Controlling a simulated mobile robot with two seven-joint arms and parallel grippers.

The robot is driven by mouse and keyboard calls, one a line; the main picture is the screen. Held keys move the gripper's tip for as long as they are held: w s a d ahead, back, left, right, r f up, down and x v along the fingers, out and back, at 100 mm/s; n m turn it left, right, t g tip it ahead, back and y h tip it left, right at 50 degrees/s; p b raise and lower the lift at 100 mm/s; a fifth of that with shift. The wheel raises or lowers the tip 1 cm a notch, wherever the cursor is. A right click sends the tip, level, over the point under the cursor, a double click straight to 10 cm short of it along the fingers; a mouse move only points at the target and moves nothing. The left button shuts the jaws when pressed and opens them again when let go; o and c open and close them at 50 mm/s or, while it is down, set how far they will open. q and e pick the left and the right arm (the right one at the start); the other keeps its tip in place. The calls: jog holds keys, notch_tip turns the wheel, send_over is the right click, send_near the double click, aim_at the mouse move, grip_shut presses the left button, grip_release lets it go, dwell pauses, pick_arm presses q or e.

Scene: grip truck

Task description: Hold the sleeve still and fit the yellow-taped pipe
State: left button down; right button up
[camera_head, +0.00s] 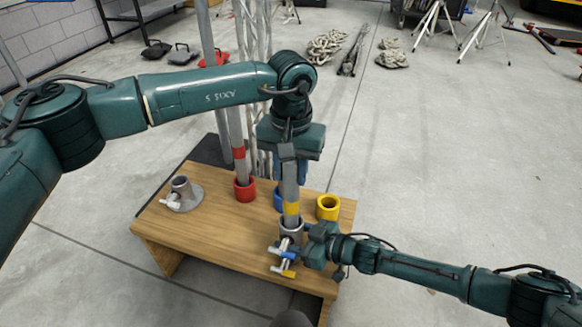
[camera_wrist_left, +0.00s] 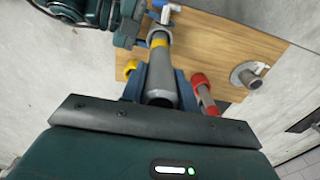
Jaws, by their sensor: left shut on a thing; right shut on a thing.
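The grey pipe (camera_head: 290,182) with a yellow tape band stands near upright in my left gripper (camera_head: 288,160). In the left wrist view the pipe (camera_wrist_left: 163,72) runs away between the shut fingers. Its tape band sits just above the rim of the grey sleeve (camera_head: 291,225). The pipe's lower end is hidden, so I cannot tell how deep it sits in the sleeve. The sleeve has T-handled screws (camera_head: 283,262) with blue and yellow parts on its front. My right gripper (camera_head: 304,238) is shut on the sleeve from the right.
The wooden table (camera_head: 215,235) bears a red cup (camera_head: 244,190) with a red-taped pipe in it, a partly hidden blue cup (camera_head: 278,200) and an empty yellow cup (camera_head: 328,207). A grey flanged socket (camera_head: 183,197) stands at the left. Truss and stands rise behind.

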pick_arm(q)
jog(key=c, duration=1)
grip_release()
jog(key=shift+o, duration=0.2)
notch_tip(320, 180, up, 12)
pick_arm(e)
jog(key=o, duration=1.5)
jog(key=shift+d, duration=0.1)
